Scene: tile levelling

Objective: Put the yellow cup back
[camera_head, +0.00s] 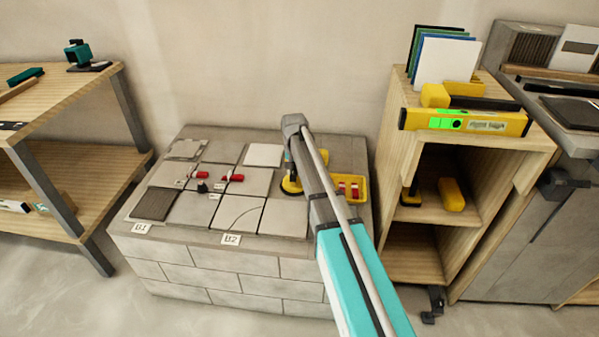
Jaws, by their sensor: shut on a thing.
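The yellow cup (290,186) shows as a yellow disc-like part low beside my arm, at the right side of the tiled block. My gripper (289,166) is at the end of the arm, just above the yellow cup and mostly hidden behind the arm link. It is shut on the cup. The arm also hides part of the cup, and I cannot tell whether the cup touches the surface below.
The block (190,240) carries grey tiles, one white tile (263,155) and red-handled clips (232,178). A yellow tray (362,190) with red pieces is right of my arm. A wooden shelf (400,130) with a yellow level (465,122) stands right; a workbench (60,100) stands left.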

